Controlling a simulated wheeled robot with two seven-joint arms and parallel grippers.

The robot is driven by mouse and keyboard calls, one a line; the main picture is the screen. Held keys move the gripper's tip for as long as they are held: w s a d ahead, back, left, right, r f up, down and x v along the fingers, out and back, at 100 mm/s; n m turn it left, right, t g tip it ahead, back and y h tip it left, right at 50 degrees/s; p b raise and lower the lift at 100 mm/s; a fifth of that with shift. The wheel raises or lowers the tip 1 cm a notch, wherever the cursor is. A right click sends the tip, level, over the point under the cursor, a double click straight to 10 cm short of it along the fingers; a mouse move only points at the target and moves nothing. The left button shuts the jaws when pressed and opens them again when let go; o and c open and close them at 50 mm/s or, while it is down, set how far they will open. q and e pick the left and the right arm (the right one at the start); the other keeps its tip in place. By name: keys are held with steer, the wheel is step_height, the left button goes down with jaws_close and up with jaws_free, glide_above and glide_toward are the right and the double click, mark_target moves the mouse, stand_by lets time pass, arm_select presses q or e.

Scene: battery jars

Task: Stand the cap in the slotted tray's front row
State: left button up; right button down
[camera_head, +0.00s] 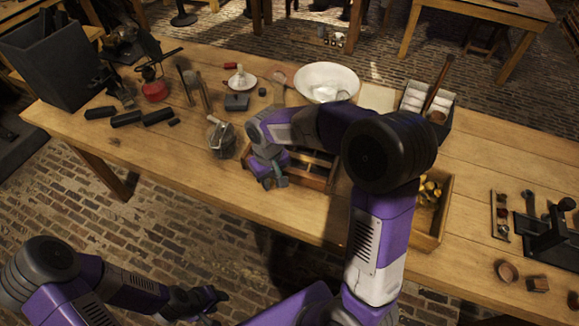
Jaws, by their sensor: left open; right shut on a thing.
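The slotted wooden tray (318,181) sits near the table's front edge, in the middle of the head view. My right arm passes over it and hides much of its back and right. My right gripper (273,181) is at the tray's front left corner, pointing down. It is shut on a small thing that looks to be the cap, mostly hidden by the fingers. I cannot tell whether it touches the tray. My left gripper (212,301) is open and empty, low in front of the table and over the brick floor.
A glass jar (221,139) stands just left of the tray. A wooden box with yellow pieces (433,216) is to the right, partly behind my arm. A white bowl (326,80) is behind. The table (160,160) is bare at front left.

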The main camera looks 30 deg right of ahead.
steer(key=w+d+r+n+p, duration=0.25)
steer(key=d+n, duration=0.35)
steer(key=n, duration=0.6)
steer(key=w+d+r+n+p, duration=0.2)
steer(key=w+d+r+n, duration=0.3)
steer(key=n, duration=0.7)
steer(key=shift+s+d+f+b, duration=0.2)
steer(key=shift+f+b, duration=0.2)
steer(key=shift+f, duration=1.5)
steer(key=shift+s+d+f+b, duration=0.2)
steer(key=shift+f+b, duration=0.25)
steer(key=shift+f, duration=1.45)
steer(key=shift+s+d+f+b, duration=0.15)
steer(key=shift+d+f+b, duration=0.2)
steer(key=shift+f, duration=1.55)
steer(key=shift+a, duration=0.1)
steer(key=shift+f+b, duration=0.35)
steer(key=shift+f, duration=0.2)
steer(key=c, duration=0.9)
jaws_free()
